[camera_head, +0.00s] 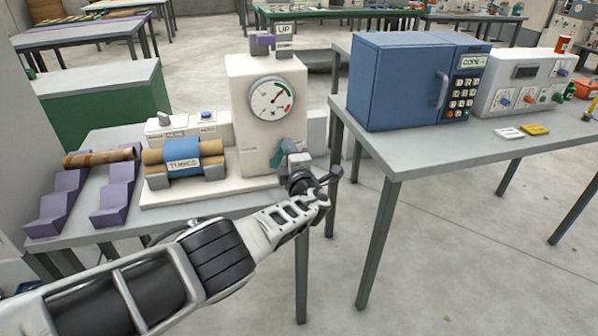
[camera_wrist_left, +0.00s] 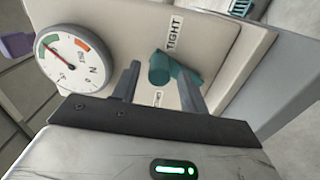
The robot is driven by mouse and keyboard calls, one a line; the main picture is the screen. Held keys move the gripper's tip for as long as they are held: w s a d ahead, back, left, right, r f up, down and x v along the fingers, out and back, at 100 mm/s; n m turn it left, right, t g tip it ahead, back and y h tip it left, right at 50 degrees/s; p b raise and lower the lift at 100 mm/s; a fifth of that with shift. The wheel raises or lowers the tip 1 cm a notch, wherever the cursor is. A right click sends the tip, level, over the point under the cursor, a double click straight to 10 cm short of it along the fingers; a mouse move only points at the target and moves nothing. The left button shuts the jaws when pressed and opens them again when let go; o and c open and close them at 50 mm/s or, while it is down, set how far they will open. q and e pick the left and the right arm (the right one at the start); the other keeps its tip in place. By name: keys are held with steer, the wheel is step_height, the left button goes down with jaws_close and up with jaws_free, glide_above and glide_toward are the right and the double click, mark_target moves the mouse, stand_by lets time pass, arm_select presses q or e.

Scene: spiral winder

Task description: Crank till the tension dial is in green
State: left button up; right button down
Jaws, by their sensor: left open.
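The winder (camera_head: 240,145) is a cream machine on the left table, with a round tension dial (camera_head: 270,98) on its front. The dial has green and red bands at its right side, and its needle points to the upper right, near the green; I cannot tell whether it is inside. In the left wrist view the dial (camera_wrist_left: 72,62) also shows. The teal crank (camera_head: 285,150) is low on the front, partly hidden by my left gripper (camera_head: 305,182). In the left wrist view the teal crank handle (camera_wrist_left: 160,68) lies between the open fingers, below a "TIGHT" label. My right gripper is out of view.
A blue tube roll (camera_head: 183,158) lies on the winder's base. Purple stands (camera_head: 115,195) hold a brown tube (camera_head: 100,156) at the left. A blue cabinet (camera_head: 400,85) and a control box (camera_head: 520,85) stand on the right table. A gap separates the two tables.

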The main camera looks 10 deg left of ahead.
arm_select(q)
steer(key=p+v, duration=0.2)
steer(key=v, duration=1.3)
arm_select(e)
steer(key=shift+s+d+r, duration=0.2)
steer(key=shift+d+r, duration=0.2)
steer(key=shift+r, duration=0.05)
arm_select(q)
steer(key=shift+s, duration=0.1)
